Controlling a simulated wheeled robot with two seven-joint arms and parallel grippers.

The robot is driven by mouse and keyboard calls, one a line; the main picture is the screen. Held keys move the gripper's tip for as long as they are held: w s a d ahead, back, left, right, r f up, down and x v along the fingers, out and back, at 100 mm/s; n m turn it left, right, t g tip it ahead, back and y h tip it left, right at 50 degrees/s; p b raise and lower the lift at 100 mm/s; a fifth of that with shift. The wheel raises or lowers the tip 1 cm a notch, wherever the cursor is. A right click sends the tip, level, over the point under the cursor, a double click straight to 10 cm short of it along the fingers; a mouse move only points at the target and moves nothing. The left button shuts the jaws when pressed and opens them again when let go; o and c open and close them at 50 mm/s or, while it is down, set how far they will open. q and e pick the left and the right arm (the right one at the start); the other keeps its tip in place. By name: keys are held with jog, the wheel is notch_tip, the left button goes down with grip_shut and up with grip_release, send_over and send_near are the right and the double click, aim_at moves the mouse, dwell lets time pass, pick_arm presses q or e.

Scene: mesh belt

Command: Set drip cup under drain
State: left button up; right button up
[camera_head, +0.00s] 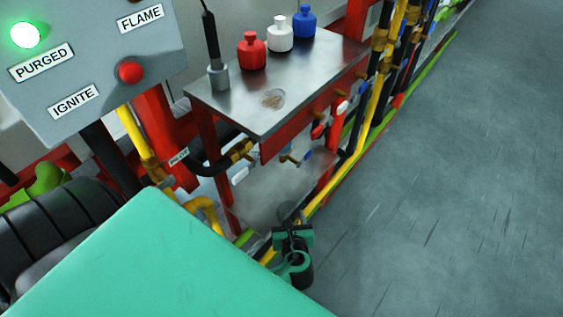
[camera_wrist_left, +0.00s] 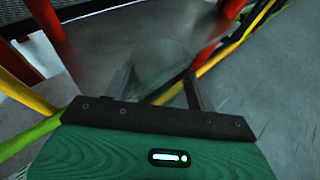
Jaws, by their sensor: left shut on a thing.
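My left gripper (camera_head: 288,226) is low at the front of the lower metal shelf (camera_head: 262,200). It is shut on a greyish cup (camera_head: 287,211), which is mostly hidden behind the gripper in the head view. In the left wrist view a faint, translucent-looking cup (camera_wrist_left: 160,68) shows between the two dark fingers (camera_wrist_left: 160,92). Brass fittings with small handles hang under the upper shelf, one of them a brass cock (camera_head: 289,158) above the lower shelf. I cannot tell for certain which is the drain. My right gripper is not in view.
The steel upper shelf (camera_head: 315,85) carries a red bottle (camera_head: 252,51), a white bottle (camera_head: 280,35), a blue bottle (camera_head: 304,21) and a probe (camera_head: 217,72). Red posts and yellow pipes (camera_head: 350,165) run alongside. A control panel (camera_head: 85,60) stands left. The floor (camera_head: 450,180) at right is clear.

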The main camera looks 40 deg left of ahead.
pick_arm(q)
jog(key=w+a, duration=0.6)
jog(key=w, duration=0.1)
jog(key=w+a, duration=0.3)
jog(key=shift+w+a, duration=0.15)
jog(key=shift+w, duration=0.25)
jog(key=w+a, duration=0.1)
jog(key=w+a+b, duration=0.1)
jog(key=w, duration=0.1)
jog(key=shift+w+a+f, duration=0.1)
jog(key=shift+a+f, duration=0.05)
jog(key=shift+a, duration=0.2)
jog(key=shift+d+f, duration=0.15)
jog(key=shift+f, duration=0.6)
jog(key=shift+s+r, duration=0.1)
jog(key=shift+s, duration=0.1)
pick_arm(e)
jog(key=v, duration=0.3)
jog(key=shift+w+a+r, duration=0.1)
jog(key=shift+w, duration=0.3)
pick_arm(q)
jog(key=o, duration=1)
jog(key=shift+o, duration=0.2)
